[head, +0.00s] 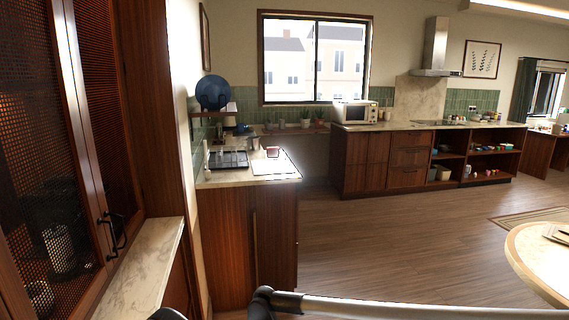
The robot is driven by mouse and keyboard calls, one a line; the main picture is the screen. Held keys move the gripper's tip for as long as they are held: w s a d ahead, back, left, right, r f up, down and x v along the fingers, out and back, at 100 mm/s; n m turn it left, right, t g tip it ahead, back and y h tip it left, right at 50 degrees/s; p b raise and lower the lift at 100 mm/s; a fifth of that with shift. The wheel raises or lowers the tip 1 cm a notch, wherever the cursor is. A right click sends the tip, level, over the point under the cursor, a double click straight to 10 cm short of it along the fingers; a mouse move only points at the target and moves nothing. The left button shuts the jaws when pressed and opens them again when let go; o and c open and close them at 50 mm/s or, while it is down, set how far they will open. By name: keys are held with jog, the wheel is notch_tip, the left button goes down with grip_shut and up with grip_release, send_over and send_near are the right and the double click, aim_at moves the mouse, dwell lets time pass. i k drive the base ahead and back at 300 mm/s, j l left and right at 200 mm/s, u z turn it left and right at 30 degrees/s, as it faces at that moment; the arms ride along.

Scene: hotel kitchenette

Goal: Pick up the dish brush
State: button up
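I cannot make out a dish brush for certain. The near counter (245,179) holds a dark dish rack (229,159), a small reddish item (272,152) and some small things by the wall, too small to tell apart. A part of my own arm, a pale tube with a dark joint, crosses the bottom edge. My gripper's fingers do not show.
A tall mesh-door cabinet (95,130) and a marble ledge (148,265) stand close on the left. A round table (525,250) is at the right edge. A microwave (355,112) sits on the far counter. The wooden floor (400,235) between is clear.

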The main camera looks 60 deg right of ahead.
aim_at(207, 174)
jog(key=z, duration=1.45)
jog(key=i+l, duration=0.1)
jog(key=i, duration=0.15)
